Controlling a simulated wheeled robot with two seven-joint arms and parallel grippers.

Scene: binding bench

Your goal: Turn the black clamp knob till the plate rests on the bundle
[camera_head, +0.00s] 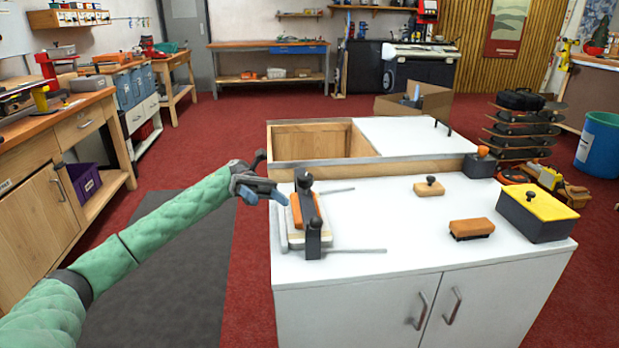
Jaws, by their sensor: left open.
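The clamp (313,240) stands at the left edge of the white cabinet top, with black uprights and a dark bar above. An orange block-like piece (305,210) sits between the uprights, over a pale layered stack (294,238) that looks like the bundle. I cannot tell the plate from the bundle for sure, or whether they touch. The black knob (303,178) seems to be at the far end of the clamp, small in this view. My left gripper (264,195) is open and empty, just left of the clamp, apart from the knob. My right gripper is not in view.
Two thin rods (356,251) reach right from the clamp. A yellow-lidded box (538,204), an orange brush (471,228) and a small knobbed block (429,187) stand on the right of the white top (380,215). Its middle is clear. An open wooden bin (318,140) lies behind.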

